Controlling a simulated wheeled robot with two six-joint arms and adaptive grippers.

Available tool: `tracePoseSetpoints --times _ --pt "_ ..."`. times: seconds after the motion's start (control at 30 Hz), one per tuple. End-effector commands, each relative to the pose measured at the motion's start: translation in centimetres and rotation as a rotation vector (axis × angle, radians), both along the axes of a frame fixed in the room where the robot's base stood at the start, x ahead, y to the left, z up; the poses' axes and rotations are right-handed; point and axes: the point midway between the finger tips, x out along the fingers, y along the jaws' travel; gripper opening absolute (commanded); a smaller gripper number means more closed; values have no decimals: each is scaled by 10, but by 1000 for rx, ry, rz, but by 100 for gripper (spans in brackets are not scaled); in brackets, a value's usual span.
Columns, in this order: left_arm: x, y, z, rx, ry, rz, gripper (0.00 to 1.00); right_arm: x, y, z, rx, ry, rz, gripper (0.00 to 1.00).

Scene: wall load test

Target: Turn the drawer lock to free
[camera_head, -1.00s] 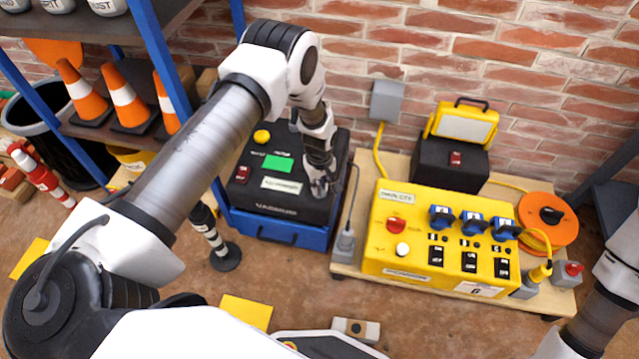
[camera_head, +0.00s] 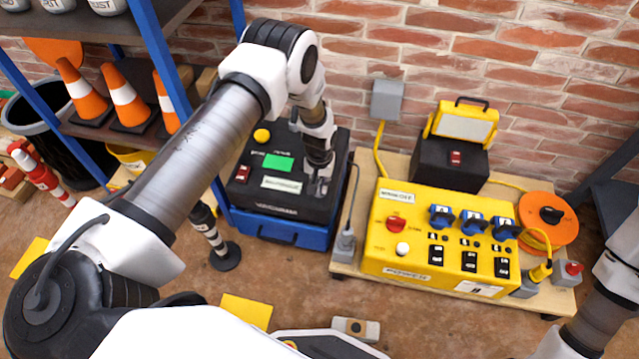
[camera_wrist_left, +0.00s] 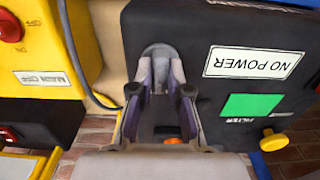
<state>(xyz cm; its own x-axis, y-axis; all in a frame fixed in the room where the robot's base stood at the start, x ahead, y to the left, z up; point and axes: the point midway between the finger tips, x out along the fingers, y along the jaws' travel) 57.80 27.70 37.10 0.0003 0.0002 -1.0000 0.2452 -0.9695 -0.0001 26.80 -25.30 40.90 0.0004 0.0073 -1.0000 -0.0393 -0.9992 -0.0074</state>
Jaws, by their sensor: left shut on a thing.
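The black unit (camera_head: 270,205) stands on the floor against the wall, above a blue drawer (camera_head: 275,232) with a dark handle. My left gripper (camera_head: 319,188) points down at the right part of its top panel. In the left wrist view, its two fingers (camera_wrist_left: 160,80) are shut on a round grey lock knob (camera_wrist_left: 158,50). The fingers hide part of the knob, and its marking cannot be read. A white "NO POWER" label (camera_wrist_left: 253,63), a green display (camera_wrist_left: 252,106) and a yellow knob (camera_wrist_left: 273,140) are beside it. My right gripper is out of view.
A yellow power box (camera_head: 385,240) with blue plugs stands right of the unit on a wooden board. An orange cable reel (camera_head: 563,232) is beyond it. A blue-framed shelf (camera_head: 165,65) with cones (camera_head: 125,100) stands left. A cable runs between unit and board.

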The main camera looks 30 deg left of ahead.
Motion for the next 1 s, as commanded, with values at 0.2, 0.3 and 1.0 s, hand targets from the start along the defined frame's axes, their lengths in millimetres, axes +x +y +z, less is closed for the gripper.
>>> tracePoseSetpoints --times 0.2,0.3,1.0 --pt "0 0 0 0 0 -11 0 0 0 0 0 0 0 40" --pt "0 0 0 0 0 -11 0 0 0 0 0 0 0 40" --pt "2 0 26 0 -3 -10 42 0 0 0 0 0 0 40"
